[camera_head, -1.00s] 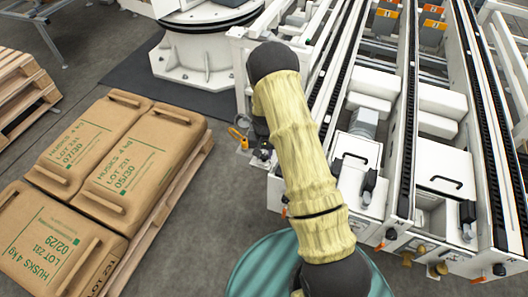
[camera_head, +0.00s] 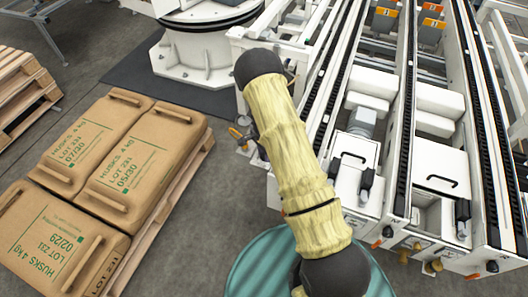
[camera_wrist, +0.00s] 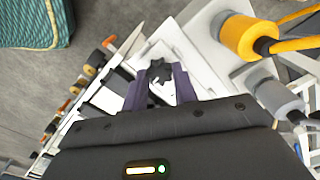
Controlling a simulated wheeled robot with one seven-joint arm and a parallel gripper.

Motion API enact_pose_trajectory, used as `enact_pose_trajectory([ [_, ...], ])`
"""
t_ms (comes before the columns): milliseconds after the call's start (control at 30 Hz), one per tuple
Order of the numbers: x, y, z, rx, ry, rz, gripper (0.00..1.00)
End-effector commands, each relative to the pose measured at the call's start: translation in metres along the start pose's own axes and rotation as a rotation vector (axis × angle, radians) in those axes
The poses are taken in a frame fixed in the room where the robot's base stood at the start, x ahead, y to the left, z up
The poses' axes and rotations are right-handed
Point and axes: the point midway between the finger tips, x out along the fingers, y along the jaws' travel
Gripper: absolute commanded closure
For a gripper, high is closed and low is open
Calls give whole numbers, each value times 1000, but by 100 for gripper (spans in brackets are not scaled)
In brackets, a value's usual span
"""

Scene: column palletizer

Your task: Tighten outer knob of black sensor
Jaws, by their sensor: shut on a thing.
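In the wrist view, my gripper (camera_wrist: 160,88) has its two dark purple fingers on either side of a dark lobed knob (camera_wrist: 159,71), shut on it. The knob stands in front of a white bracket or panel. The body of the black sensor cannot be made out there; my gripper and its housing cover the lower part of the picture. In the head view my sleeved arm hides the gripper and the knob.
In the wrist view, a yellow cylinder (camera_wrist: 250,38) with a yellow rod and a grey cylinder (camera_wrist: 278,98) stand close on the right. In the head view, white conveyor frames (camera_head: 400,130) fill the right, and brown sacks (camera_head: 140,165) lie on a pallet at left.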

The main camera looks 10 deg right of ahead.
Motion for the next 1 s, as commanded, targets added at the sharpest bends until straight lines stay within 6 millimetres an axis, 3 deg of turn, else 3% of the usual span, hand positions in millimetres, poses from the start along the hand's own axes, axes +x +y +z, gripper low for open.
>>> enact_pose_trajectory([
  [667,0,1,-1,95,0,1,95],
  [700,0,1,-1,95,0,1,68],
  [800,0,1,0,95,0,1,50],
  [1000,0,0,0,94,0,1,50],
])
